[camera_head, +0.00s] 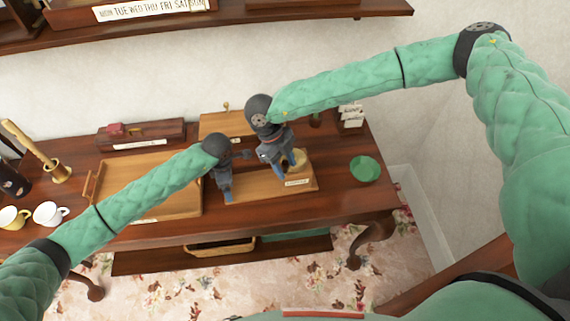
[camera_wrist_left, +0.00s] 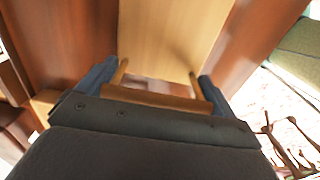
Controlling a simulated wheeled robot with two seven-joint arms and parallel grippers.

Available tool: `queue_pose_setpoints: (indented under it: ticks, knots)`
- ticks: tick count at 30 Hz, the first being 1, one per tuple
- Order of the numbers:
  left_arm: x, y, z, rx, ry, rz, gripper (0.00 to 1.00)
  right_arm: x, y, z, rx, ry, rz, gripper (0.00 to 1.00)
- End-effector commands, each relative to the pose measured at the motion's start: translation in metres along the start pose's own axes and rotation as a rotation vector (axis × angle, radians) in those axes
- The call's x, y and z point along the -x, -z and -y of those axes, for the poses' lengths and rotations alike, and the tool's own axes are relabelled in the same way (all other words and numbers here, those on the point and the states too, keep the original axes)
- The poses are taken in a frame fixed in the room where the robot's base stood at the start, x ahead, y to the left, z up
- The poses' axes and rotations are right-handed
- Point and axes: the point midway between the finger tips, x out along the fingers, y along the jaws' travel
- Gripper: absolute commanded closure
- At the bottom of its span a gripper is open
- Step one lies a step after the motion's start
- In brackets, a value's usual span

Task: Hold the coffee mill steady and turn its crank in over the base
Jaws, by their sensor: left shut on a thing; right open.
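The coffee mill's long light-wood base (camera_head: 258,190) lies on the dark wooden table, with a small label near its right end. A round tan part of the mill (camera_head: 299,159) shows above that end; the crank is not clearly visible behind my right gripper. My left gripper (camera_head: 226,196) is at the base's left end. In the left wrist view its blue fingers (camera_wrist_left: 155,84) are shut on a wooden bar handle (camera_wrist_left: 160,98) with two posts, joined to the base (camera_wrist_left: 172,40). My right gripper (camera_head: 284,164) is open, pointing down close beside the tan part; contact cannot be told.
A wooden tray (camera_head: 183,207) lies left of the base, under my left arm. A green dish (camera_head: 365,168) sits to the right. Cups (camera_head: 48,214) are far left. A shelf (camera_head: 290,12) runs above.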

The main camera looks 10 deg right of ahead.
Motion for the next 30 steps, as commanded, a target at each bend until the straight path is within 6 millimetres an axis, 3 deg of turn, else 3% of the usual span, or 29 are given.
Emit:
queue_pose_setpoints:
  ticks: [7, 13, 14, 30]
  knots:
    - [0.0000, -0.0002, 0.0000, 0.000, 0.000, 0.000, 0.44, -0.0005, 0.0000, 0.0000, 0.000, 0.000, 0.000, 0.59]
    - [0.0000, -0.0002, 0.0000, 0.000, 0.000, 0.000, 0.44, -0.0003, 0.0000, 0.0001, 0.000, 0.000, 0.000, 0.98]
    - [0.0000, -0.0002, 0.0000, 0.000, 0.000, 0.000, 0.44, -0.0003, 0.0001, 0.0001, 0.000, 0.000, 0.000, 1.00]
    - [-0.0001, -0.0002, 0.0002, -0.001, 0.000, 0.000, 0.44, 0.0027, -0.0086, -0.0013, -0.111, -0.047, 0.000, 1.00]
